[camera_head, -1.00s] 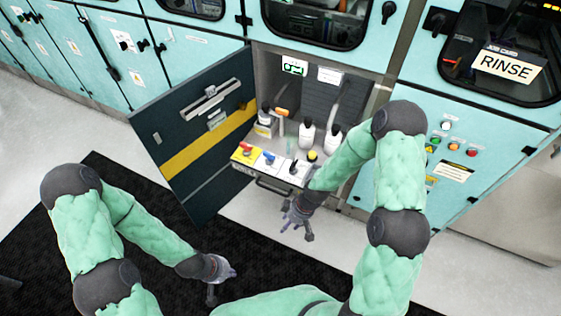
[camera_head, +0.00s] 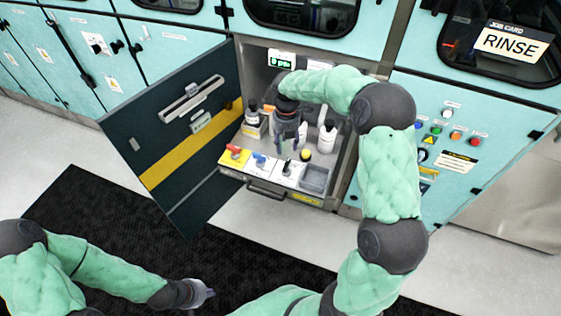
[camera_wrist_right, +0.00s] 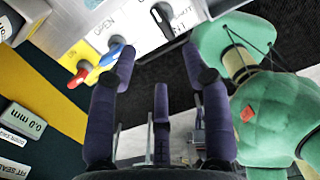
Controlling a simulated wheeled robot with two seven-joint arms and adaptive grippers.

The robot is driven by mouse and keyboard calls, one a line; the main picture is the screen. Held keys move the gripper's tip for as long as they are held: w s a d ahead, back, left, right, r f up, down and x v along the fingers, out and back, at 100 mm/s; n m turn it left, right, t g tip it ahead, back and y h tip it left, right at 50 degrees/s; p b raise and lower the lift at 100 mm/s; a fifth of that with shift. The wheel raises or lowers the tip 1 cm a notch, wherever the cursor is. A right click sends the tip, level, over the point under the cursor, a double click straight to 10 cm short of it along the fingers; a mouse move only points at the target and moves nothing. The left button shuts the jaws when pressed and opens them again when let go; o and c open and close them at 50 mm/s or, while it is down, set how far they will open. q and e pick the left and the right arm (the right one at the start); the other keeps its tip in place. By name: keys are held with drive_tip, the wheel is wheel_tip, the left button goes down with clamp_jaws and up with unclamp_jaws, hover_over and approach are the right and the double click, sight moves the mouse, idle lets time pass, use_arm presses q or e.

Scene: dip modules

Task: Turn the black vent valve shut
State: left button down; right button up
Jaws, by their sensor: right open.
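The black vent valve (camera_head: 287,168) is a small black lever on the white front panel inside the open cabinet. It also shows at the top of the right wrist view (camera_wrist_right: 161,21), beside partly visible lettering. A blue lever (camera_head: 260,161) and a red lever (camera_head: 236,152) sit to its left. My right gripper (camera_head: 287,151) is above and behind the panel, fingers pointing down. In the right wrist view its fingers (camera_wrist_right: 157,65) are spread and empty, apart from the black lever. My left gripper (camera_head: 207,293) is low over the black mat, away from the cabinet; its fingers are unclear.
The dark cabinet door (camera_head: 180,125) with a yellow stripe stands open on the left. A white bottle (camera_head: 327,138) and a dark-capped bottle (camera_head: 252,115) stand behind the panel. A drawer handle (camera_head: 265,190) sticks out below. An empty grey tray (camera_head: 315,178) is at right.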

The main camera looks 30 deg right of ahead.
sight(287, 168)
wheel_tip(287, 168, down, 10)
drive_tip(key=b, duration=0.4)
drive_tip(key=shift+f, duration=0.25)
clamp_jaws()
